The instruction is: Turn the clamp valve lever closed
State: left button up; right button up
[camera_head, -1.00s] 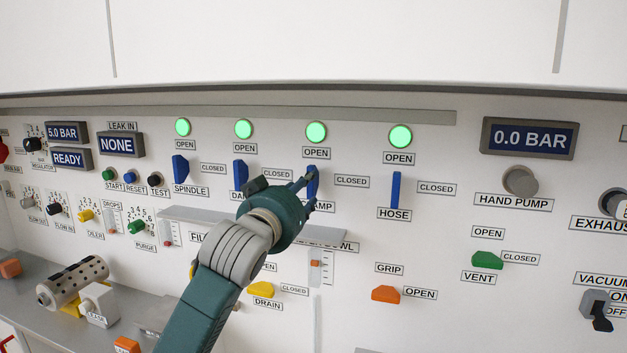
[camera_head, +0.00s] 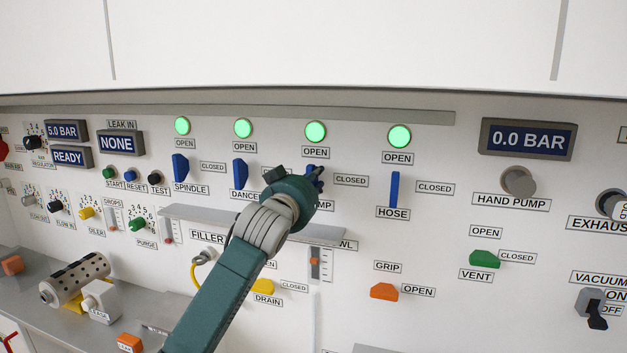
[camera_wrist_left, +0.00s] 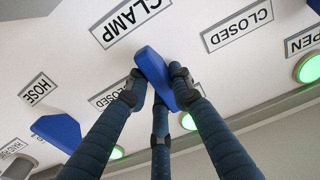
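The blue clamp valve lever (camera_wrist_left: 153,68) stands out from the white panel beside its CLAMP label in the left wrist view. In the head view it is mostly hidden behind my left gripper (camera_head: 316,180). The fingers of my left gripper (camera_wrist_left: 157,77) lie on both sides of the lever and look closed against it, with a third finger below. The round lamp (camera_head: 316,131) above the clamp lever is lit green, over an OPEN label. A CLOSED label (camera_head: 351,180) is to the lever's right. My right gripper is not in view.
Blue levers for spindle (camera_head: 180,168), dancer (camera_head: 240,173) and hose (camera_head: 395,189) stand in the same row, all under lit green lamps. A grey ledge (camera_head: 200,217) sticks out below the row.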

pick_arm(q)
grip_shut()
jog(key=m+p, duration=0.3)
jog(key=shift+m, duration=0.4)
jog(key=m+p, duration=0.4)
jog(key=m, duration=0.1)
jog(key=shift+f, duration=0.15)
jog(key=m+p, duration=0.3)
jog(key=m, duration=0.2)
jog(key=shift+f, duration=0.15)
jog(key=shift+f+m+p, duration=0.15)
jog(key=shift+m+p, duration=0.4)
jog(key=shift+m, duration=0.5)
jog(key=shift+f+m+p, duration=0.1)
jog(key=shift+m+p, duration=0.4)
jog(key=shift+m, duration=0.55)
